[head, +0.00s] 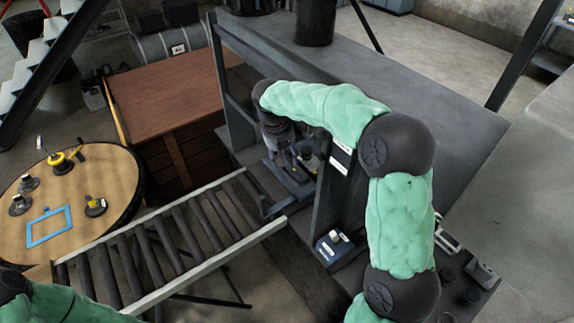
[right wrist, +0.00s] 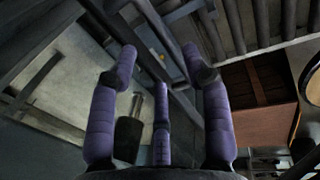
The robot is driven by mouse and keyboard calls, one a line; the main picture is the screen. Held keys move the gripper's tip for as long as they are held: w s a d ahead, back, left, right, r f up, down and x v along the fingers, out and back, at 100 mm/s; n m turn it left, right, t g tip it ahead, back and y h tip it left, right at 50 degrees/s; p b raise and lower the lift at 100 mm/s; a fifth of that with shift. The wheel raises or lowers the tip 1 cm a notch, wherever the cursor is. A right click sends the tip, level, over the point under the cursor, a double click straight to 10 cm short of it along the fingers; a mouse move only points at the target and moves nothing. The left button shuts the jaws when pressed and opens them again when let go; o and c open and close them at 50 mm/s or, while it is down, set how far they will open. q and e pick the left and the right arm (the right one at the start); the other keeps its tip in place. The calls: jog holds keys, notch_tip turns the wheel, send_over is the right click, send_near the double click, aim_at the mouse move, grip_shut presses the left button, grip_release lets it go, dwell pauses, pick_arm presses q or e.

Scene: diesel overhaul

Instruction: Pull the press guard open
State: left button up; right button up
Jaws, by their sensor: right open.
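The press (head: 331,196) is a dark grey machine frame with white labels, in the middle of the head view, partly behind my right arm. I cannot pick out its guard for certain; my arm and the frame's top hide much of the opening. My right gripper (head: 296,155) points down into that opening, above a blue-grey base plate (head: 290,188). In the right wrist view its purple fingers (right wrist: 160,62) are spread, with nothing between them. Grey bars (right wrist: 172,70) lie beyond the fingertips; contact cannot be told. My left gripper is out of view; only its arm shows at bottom left.
A roller conveyor (head: 160,246) runs up to the press from the lower left. A round wooden table (head: 110,180) with small tools and a blue frame stands left. A brown wooden bench (head: 170,97) is behind. A small control box (head: 333,246) sits beside the press column.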

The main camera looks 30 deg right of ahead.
notch_tip(320, 180, up, 6)
jog(key=a, duration=0.1)
jog(key=shift+f, duration=0.1)
dwell(0.5)
jog(key=s+a+f+y+b, duration=0.15)
jog(key=a+f, duration=0.25)
jog(key=f, duration=0.7)
jog(key=a+f+y+b, duration=0.1)
jog(key=a+f+b, duration=0.25)
jog(key=f, duration=0.75)
jog(key=s+a+f+y+b, duration=0.15)
jog(key=a+f, duration=0.35)
jog(key=f, duration=0.6)
jog(key=s+a+f+m+y+b, duration=0.1)
jog(key=s+a+f+b, duration=0.3)
jog(key=s+f, duration=0.6)
jog(key=s+a+f+m+y+b, duration=0.1)
jog(key=s+a+f+b, duration=0.4)
jog(key=s+f, duration=0.5)
notch_tip(320, 180, down, 6)
jog(key=shift+s+r+m, duration=0.25)
jog(key=shift+s+m, duration=0.15)
jog(key=shift+m, duration=0.2)
